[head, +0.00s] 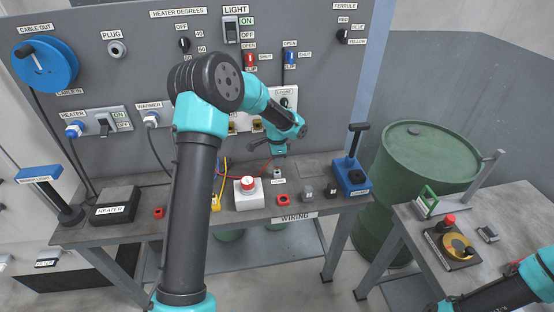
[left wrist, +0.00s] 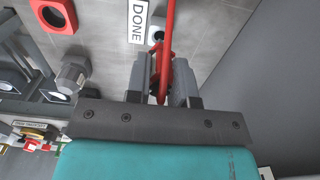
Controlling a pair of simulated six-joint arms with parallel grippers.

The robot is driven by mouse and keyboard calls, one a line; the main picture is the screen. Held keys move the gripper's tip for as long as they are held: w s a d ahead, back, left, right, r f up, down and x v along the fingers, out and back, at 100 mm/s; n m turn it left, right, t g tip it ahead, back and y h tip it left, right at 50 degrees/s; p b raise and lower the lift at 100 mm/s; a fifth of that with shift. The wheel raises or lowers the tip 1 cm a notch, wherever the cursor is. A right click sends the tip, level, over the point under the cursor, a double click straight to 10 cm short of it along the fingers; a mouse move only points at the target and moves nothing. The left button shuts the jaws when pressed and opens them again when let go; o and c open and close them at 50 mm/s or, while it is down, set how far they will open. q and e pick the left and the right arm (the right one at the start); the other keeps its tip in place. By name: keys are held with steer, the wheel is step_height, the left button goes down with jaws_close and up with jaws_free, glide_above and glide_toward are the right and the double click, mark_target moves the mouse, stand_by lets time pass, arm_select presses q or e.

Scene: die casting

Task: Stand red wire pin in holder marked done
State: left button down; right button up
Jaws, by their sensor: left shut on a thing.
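My left gripper (head: 278,158) is over the wiring bench, jaws pointing down. In the left wrist view its jaws (left wrist: 160,82) are shut on the red wire pin (left wrist: 161,68); the red wire (left wrist: 169,22) runs up out of the picture. In the head view the wire (head: 236,176) trails left from the gripper. The holder marked done (left wrist: 157,33) shows just beyond the jaws, beside its DONE label (left wrist: 137,21). In the head view the holder's small label (head: 278,182) lies below the gripper. Whether the pin touches the holder cannot be told. My right gripper is out of view.
A red square socket (left wrist: 54,13) and a grey knob-like part (left wrist: 74,73) stand near the holder. A white box with a red button (head: 248,192) is left of it. A blue lever device (head: 351,176) stands at the bench's right end. The panel rises behind.

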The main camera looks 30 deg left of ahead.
arm_select(q)
steer(key=shift+f, duration=1.55)
steer(key=c, duration=0.9)
jaws_free()
step_height(320, 180, up, 18)
steer(key=shift+f, duration=0.25)
stand_by(0.7)
